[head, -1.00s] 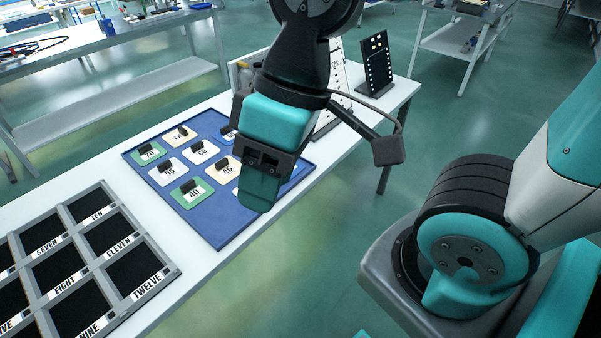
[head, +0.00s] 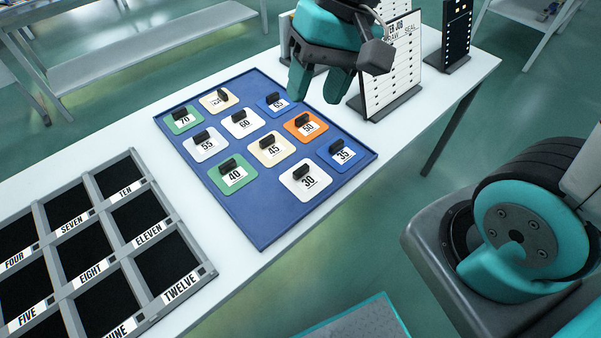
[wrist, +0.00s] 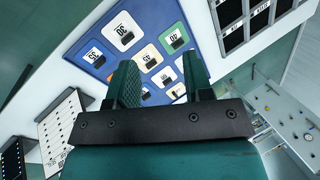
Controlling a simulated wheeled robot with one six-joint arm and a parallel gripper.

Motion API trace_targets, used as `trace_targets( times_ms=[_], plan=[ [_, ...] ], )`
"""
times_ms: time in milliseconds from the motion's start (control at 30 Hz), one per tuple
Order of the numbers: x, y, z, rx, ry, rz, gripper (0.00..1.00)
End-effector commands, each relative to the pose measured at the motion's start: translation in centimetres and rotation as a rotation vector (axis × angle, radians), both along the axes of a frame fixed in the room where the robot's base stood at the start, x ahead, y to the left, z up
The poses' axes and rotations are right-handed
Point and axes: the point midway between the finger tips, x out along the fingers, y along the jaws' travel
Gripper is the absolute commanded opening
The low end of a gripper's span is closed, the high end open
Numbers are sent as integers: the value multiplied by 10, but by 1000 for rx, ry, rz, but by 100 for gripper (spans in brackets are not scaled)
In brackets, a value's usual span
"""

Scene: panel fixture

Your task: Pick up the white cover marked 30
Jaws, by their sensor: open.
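The white cover marked 30 (head: 307,181) lies on the blue tray (head: 232,203) at its near corner, with a black grip standing on it. It also shows in the wrist view (wrist: 124,37), in the upper left part. My gripper (head: 318,84) is open and empty, above the far right side of the tray, apart from the covers. In the wrist view its two fingers (wrist: 160,85) stand apart with nothing between them. The 30 cover is fully visible in both views.
Beside it lie the blue 35 cover (head: 343,154), tan 45 cover (head: 272,150) and green 40 cover (head: 229,176). A grey compartment frame (head: 117,256) stands at left. A white panel (head: 388,75) and a black panel (head: 456,32) stand upright at the back right.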

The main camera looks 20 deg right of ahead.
Motion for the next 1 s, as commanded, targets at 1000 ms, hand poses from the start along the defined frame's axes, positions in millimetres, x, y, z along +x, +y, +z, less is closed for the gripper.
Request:
trace_targets(
  times_ms=[1000],
  plan=[
    [108, -57, -247, -76, 501, -1124, 47]
  ],
)
